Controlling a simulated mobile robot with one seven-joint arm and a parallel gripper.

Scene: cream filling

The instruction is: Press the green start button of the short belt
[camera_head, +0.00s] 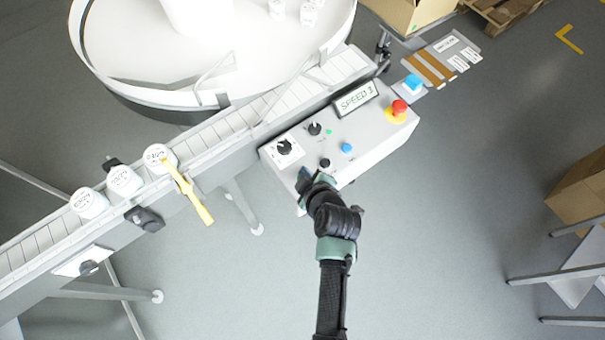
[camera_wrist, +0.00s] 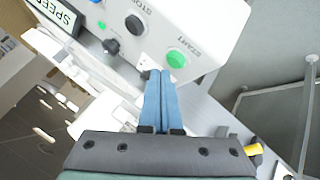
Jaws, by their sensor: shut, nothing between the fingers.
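The green start button (camera_wrist: 177,58) is a round green cap on the white control box, with a START label beside it, in the wrist view. My gripper (camera_wrist: 158,73) is shut and empty; its blue fingertips appear just below and left of the button. I cannot tell whether they touch it. In the head view my gripper (camera_head: 307,182) is over the near edge of the control box (camera_head: 372,145) and hides the green button. The short belt (camera_head: 225,128) runs diagonally behind the box.
A black stop button (camera_wrist: 134,25) is beside the start button. The box also carries a blue button (camera_head: 347,147), a black knob (camera_head: 284,147) and a red emergency button (camera_head: 399,107). White jars (camera_head: 123,180) and a yellow piece (camera_head: 190,192) are at the belt.

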